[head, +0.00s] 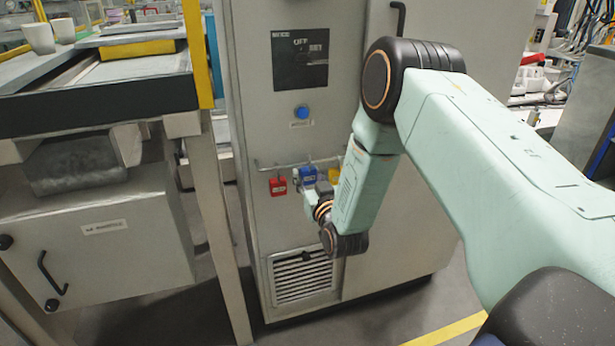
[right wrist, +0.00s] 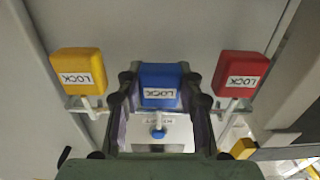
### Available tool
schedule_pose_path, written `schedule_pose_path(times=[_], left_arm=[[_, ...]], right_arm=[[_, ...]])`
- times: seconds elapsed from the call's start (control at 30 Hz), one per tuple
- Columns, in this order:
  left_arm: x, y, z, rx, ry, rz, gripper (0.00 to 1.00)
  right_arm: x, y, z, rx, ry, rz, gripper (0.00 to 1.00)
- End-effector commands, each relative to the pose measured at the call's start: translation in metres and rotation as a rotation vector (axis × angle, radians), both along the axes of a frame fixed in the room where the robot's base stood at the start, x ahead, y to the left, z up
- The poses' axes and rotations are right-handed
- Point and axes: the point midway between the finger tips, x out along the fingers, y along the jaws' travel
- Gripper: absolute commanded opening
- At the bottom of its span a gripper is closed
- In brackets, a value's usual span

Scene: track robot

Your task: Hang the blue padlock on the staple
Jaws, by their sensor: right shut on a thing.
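The blue padlock (head: 307,173) is at the rail on the cabinet front, between the red and yellow padlocks. My right gripper (head: 310,184) reaches it from the front. In the right wrist view the blue padlock (right wrist: 158,84) with its LOCK label sits between the two fingers of my right gripper (right wrist: 159,92), which is shut on it. I cannot make out the staple with certainty. My left gripper is not in view.
The red padlock (head: 278,186) and yellow padlock (head: 334,175) hang close on either side along the rail (head: 265,166). Above are a blue button (head: 301,112) and a black switch panel (head: 300,58). A yellow post (head: 196,55) and workbench (head: 95,102) stand left.

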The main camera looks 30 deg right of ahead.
Motion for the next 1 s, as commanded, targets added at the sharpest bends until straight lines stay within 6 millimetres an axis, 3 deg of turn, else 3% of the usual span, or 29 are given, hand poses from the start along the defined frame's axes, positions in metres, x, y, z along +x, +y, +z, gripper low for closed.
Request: schedule_pose_path(times=[0.17, 1.0], left_arm=[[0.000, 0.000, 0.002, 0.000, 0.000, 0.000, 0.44], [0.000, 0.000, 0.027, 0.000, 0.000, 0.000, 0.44]], right_arm=[[-0.003, 0.001, 0.000, 0.000, 0.000, 0.000, 0.03], [-0.059, 0.014, 0.000, 0.000, 0.001, 0.000, 0.03]])
